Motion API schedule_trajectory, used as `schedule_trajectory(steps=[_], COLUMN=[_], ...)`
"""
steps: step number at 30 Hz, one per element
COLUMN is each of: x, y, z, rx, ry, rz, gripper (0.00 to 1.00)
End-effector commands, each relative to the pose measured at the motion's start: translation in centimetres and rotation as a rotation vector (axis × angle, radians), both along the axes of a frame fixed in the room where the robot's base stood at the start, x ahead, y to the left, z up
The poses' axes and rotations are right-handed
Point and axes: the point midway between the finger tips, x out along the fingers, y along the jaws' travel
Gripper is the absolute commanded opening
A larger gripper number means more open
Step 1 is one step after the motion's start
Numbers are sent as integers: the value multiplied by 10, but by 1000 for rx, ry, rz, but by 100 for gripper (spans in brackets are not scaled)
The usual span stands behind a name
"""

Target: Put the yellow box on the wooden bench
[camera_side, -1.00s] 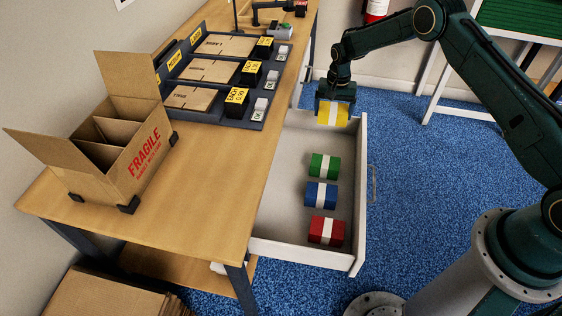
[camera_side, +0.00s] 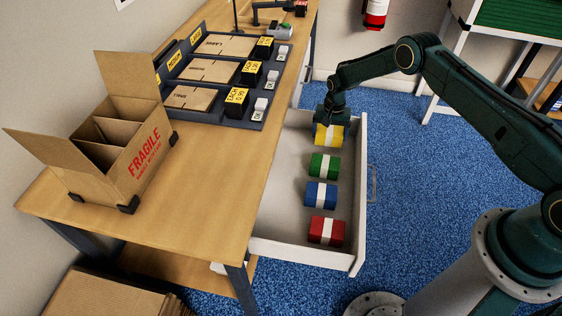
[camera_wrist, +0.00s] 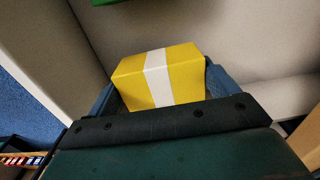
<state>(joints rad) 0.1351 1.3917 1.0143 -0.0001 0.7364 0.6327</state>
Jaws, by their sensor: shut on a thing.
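The yellow box (camera_side: 329,135) with a white band is at the far end of the open drawer, low over its floor. I cannot tell whether it touches the floor. My gripper (camera_side: 331,119) is above it and shut on it. In the wrist view the yellow box (camera_wrist: 160,75) sits between the two blue fingers of my gripper (camera_wrist: 160,88). The wooden bench (camera_side: 205,158) stands left of the drawer, higher than the box, with bare top along its right side.
The drawer (camera_side: 284,190) also holds a green box (camera_side: 315,166), a blue box (camera_side: 312,194) and a red box (camera_side: 315,230). An open FRAGILE carton (camera_side: 122,178) and a dark rack (camera_side: 193,112) with flat cartons stand on the bench.

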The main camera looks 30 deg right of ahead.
Motion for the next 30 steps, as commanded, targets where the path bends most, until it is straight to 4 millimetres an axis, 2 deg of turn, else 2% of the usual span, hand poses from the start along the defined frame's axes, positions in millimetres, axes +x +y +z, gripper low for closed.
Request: schedule_trajectory(steps=[7,24,25,27,30], x=[0,0,0,0,0], y=[0,0,0,0,0], z=[-25,-33,-33,-33,-33], rx=[0,-1,0,0,-1], ry=[0,-1,0,0,-1], rz=[0,0,0,0,0], gripper=[61,61,92,100,100])
